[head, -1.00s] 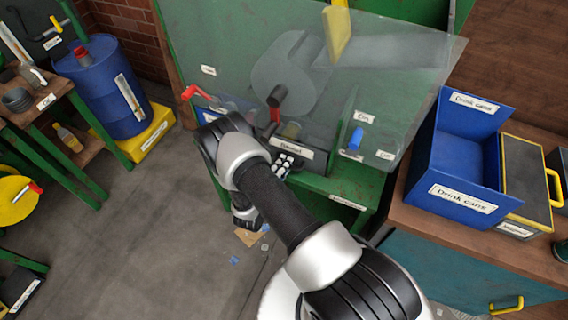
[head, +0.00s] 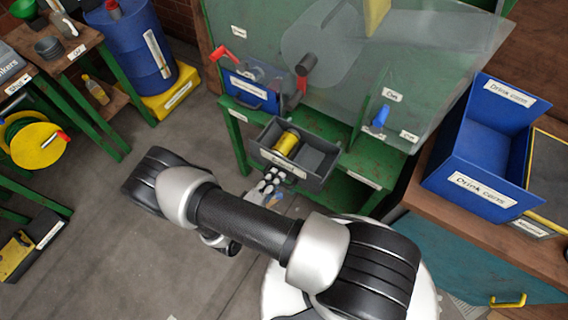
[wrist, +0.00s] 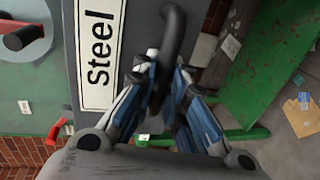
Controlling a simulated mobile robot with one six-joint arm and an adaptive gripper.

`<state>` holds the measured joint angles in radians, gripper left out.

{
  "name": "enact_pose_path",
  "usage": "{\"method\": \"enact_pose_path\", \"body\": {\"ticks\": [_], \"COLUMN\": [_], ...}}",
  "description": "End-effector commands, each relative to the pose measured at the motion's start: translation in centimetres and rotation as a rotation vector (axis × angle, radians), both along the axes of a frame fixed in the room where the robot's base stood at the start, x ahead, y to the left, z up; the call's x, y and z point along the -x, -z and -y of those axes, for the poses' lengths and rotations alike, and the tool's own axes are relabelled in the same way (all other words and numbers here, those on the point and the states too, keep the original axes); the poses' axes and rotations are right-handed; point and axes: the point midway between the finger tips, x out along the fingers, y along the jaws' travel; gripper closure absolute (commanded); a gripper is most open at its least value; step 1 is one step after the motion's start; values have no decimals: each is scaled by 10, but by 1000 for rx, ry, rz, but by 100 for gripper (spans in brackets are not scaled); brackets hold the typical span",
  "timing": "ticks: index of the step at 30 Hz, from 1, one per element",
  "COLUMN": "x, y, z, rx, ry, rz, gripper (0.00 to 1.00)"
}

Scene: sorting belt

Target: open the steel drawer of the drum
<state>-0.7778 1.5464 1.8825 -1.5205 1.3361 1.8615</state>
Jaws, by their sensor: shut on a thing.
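The steel drawer (head: 318,160) is a dark grey box that stands pulled out from the green bench, below the clear guard of the drum (head: 322,42). A yellow cylinder (head: 287,142) lies inside it. In the wrist view its front (wrist: 146,22) carries a white label (wrist: 100,50) reading "Steel". My gripper (wrist: 160,88) is shut on the dark curved handle (wrist: 174,35) of this drawer. In the head view my gripper (head: 272,180) is at the drawer's front, partly hidden by my arm.
A blue drawer (head: 250,92) sits left of the steel drawer. Red levers (head: 226,52) stick out near the guard. A blue drink cans bin (head: 482,150) stands on the wooden counter at right. The floor (head: 110,235) at left is clear.

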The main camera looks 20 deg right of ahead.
Motion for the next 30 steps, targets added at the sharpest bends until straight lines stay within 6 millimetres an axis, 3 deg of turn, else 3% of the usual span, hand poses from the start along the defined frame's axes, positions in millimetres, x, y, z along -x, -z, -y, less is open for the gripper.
{"method": "enact_pose_path", "body": {"ticks": [7, 21, 22, 26, 30], "x": [14, 17, 17, 17, 17], "y": [-1, -2, -2, -1, -1], "z": [-20, -23, -23, -23, -23], "rx": [1, 3, 3, 2, 2], "ry": [-2, 1, 1, 1, 1], "rz": [2, 2, 3, 2, 1], "gripper": [100, 100, 88, 79, 79]}}
